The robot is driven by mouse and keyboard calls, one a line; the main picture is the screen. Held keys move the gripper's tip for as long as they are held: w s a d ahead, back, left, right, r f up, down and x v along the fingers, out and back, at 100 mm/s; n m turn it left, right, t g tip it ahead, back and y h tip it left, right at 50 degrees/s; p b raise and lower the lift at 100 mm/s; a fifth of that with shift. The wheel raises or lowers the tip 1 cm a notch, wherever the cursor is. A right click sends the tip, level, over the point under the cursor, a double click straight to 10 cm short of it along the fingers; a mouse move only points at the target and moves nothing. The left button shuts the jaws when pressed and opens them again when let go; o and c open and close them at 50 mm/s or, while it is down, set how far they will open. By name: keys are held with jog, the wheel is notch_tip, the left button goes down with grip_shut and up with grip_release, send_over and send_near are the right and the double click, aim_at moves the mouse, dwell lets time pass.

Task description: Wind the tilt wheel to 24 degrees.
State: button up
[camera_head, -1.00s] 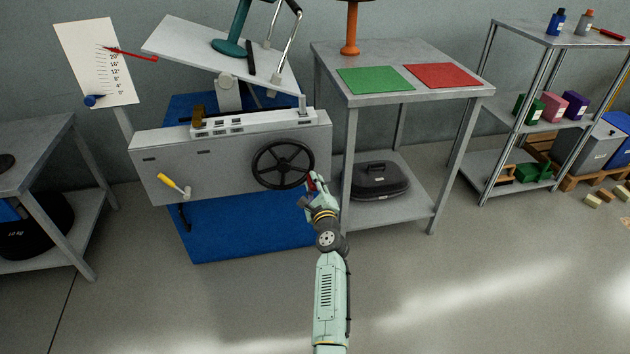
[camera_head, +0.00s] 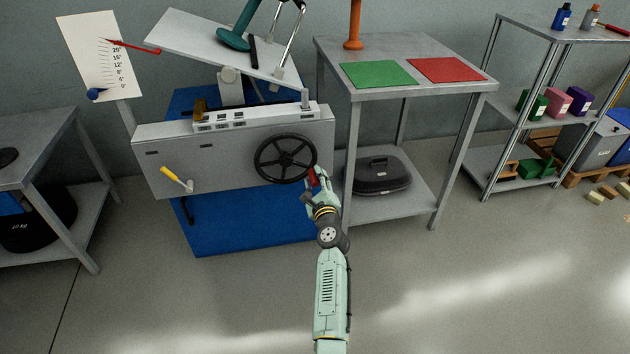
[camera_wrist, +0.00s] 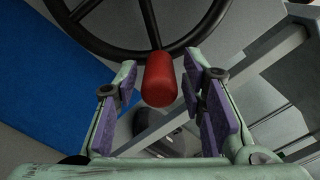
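The black tilt wheel (camera_head: 286,158) is on the front of a grey machine. Its red handle (camera_wrist: 159,80) stands out from the rim toward the wrist camera. My gripper (camera_head: 315,182) is at the wheel's lower right. In the wrist view my gripper (camera_wrist: 163,103) is open, with one purple-padded finger on each side of the handle. A gap shows at left; contact at right cannot be told. The white scale board (camera_head: 100,55) has a red pointer (camera_head: 135,46) near its top, around or just above the 20 mark. The grey tilting plate (camera_head: 205,40) slopes down to the right.
A yellow-handled lever (camera_head: 172,175) is on the machine's left front. A grey table (camera_head: 345,47) with green and red mats stands close to the right of the wheel, its leg near my gripper. A black case (camera_head: 382,177) lies on its lower shelf. The floor in front is clear.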

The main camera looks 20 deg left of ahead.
jog(key=shift+o, duration=0.3)
jog(key=v, duration=1.2)
jog(key=shift+r, duration=0.1)
